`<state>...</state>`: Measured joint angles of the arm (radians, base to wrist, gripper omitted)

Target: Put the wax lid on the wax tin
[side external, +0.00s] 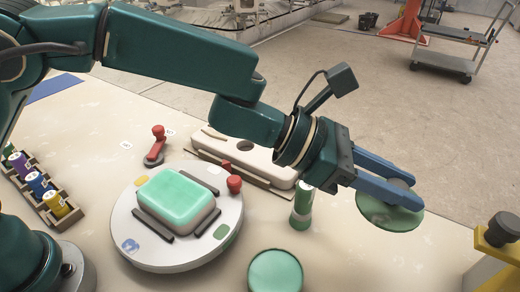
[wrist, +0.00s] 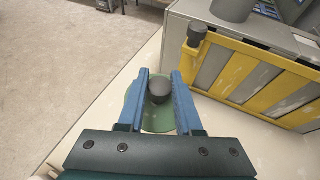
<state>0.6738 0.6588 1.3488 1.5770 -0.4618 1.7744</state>
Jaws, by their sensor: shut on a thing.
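The wax lid (side external: 385,218) is a flat green disc with a dark round knob. My gripper (side external: 412,191) is shut on the knob and holds the lid out at the right, apparently above the table. In the wrist view the knob sits between the blue fingers (wrist: 160,78), with the green disc (wrist: 158,122) below it. A round container with a pale green top, seemingly the wax tin (side external: 275,272), stands at the bottom middle, cut by the picture edge. It is left of and nearer than the held lid, and is not in the wrist view.
A white turntable (side external: 135,245) carries a green-topped block (side external: 178,200). A green-and-white cylinder (side external: 301,208) stands between turntable and lid. A yellow-framed fixture (side external: 493,262) is at the right; it also shows in the wrist view (wrist: 235,88). A rack of small bottles (side external: 42,190) is far left.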

